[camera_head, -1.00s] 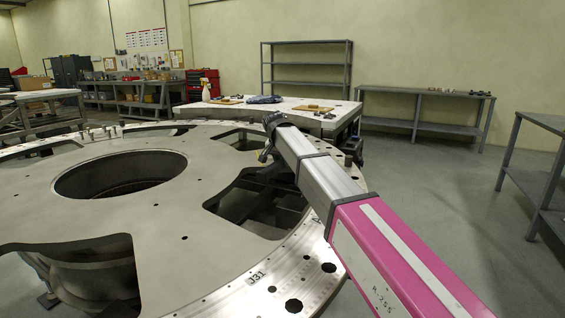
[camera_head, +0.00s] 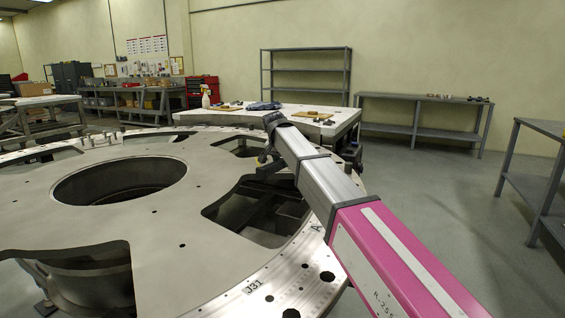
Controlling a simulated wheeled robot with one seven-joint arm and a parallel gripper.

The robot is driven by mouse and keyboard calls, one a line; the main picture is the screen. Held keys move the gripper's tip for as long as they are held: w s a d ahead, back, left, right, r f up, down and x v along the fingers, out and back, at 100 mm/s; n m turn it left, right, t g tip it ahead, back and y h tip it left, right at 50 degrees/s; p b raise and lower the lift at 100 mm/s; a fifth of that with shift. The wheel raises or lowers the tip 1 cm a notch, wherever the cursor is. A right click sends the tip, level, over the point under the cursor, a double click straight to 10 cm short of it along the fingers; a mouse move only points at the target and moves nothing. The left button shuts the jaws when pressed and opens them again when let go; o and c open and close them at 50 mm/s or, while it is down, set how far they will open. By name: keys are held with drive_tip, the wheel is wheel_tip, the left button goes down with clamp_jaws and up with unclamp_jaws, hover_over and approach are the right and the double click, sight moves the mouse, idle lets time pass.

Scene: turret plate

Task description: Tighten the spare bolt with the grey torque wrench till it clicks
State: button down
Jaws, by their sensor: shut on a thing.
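The large round grey turret plate (camera_head: 190,228) fills the left and middle of the view. It has a big round central opening, wide cut-outs and a row of holes along its rim. My arm reaches over its right rim. Part of my gripper (camera_head: 266,157) shows as a small dark shape at the arm's far end, above a cut-out near the rim. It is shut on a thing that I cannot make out. I cannot make out the grey torque wrench or the spare bolt for certain; the arm hides the rim behind it.
A table (camera_head: 345,122) with a spray bottle (camera_head: 205,97) and small items stands behind the plate. An empty shelf rack (camera_head: 305,70) and a low bench (camera_head: 420,99) stand by the back wall. Another bench (camera_head: 545,190) is at the right. Open floor lies between.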

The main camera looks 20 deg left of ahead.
drive_tip(key=shift+a+r, duration=0.15)
drive_tip(key=shift+r, duration=0.1)
drive_tip(key=shift+r, duration=1.45)
drive_tip(key=shift+r, duration=1.45)
drive_tip(key=shift+r, duration=1.65)
